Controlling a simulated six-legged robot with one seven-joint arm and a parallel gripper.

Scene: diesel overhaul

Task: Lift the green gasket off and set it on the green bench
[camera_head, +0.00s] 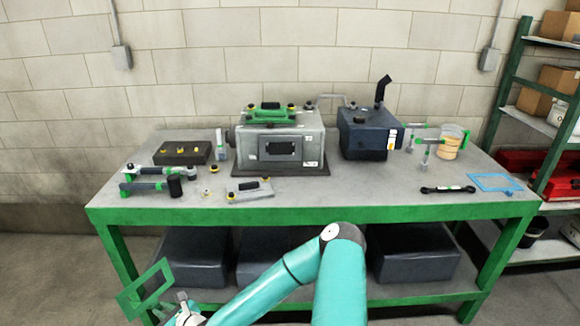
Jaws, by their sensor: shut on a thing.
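The green gasket (128,302) is a thin, flat rectangular frame at the lower left of the head view. My gripper (172,306) is shut on it and holds it tilted, low in front of the green bench's left front leg. The fingertips are small and partly cut off by the bottom edge, so the exact grip is hard to see. The green bench (320,208) has a grey top and a green front rail. The grey engine block (312,145) stands on a dark base at the middle of the bench, with green and black parts on top.
A blue frame (497,183) and a black wrench (447,189) lie at the right of the bench. A dark tank (365,140) stands right of the engine. Tools, a dark tray (183,153) and a grey plate (248,193) occupy the left. Bare top shows at front centre-right.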

